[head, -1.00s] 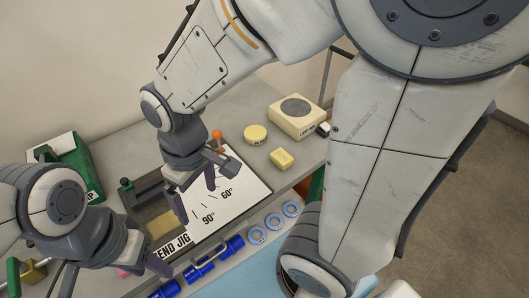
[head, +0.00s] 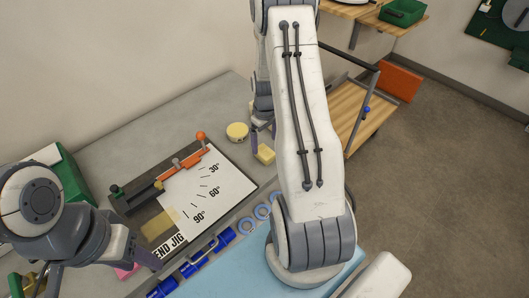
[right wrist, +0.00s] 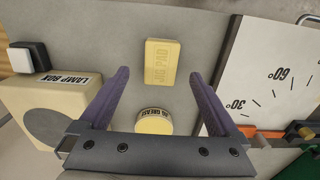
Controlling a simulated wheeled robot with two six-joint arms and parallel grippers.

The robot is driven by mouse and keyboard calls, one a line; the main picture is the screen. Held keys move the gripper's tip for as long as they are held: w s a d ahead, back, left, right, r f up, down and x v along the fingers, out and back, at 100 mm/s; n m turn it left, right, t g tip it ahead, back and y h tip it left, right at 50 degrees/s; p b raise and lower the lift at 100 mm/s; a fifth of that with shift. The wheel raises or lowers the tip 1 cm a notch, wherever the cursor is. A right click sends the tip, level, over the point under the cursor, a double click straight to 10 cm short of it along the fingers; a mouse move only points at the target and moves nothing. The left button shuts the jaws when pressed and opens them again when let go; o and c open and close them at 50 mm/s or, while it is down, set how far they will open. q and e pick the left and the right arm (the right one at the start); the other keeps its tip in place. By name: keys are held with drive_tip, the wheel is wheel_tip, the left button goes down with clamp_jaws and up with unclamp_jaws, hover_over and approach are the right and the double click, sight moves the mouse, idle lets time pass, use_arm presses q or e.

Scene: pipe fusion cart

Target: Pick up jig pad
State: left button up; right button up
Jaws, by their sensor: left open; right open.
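The jig pad is a small pale-yellow block (head: 265,154) on the grey cart top, right of the bend jig. In the head view the right gripper (head: 264,138) is partly hidden by my own arm and is near the pad. It holds nothing. My left gripper (head: 102,270) is open at the lower left, away from the pad.
A round yellow grease tin (right wrist: 155,122) sits close to the pad, also between the fingers in the wrist view. The lamp box (right wrist: 45,115) stands on one side, the bend jig's white board (head: 208,187) on the other.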

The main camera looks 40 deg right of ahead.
sight(264, 151)
wheel_tip(264, 151, down, 5)
drive_tip(key=shift+f+p, duration=0.1)
drive_tip(key=shift+p, duration=1.15)
drive_tip(key=shift+f, duration=0.3)
clamp_jaws()
drive_tip(key=shift+r, duration=0.1)
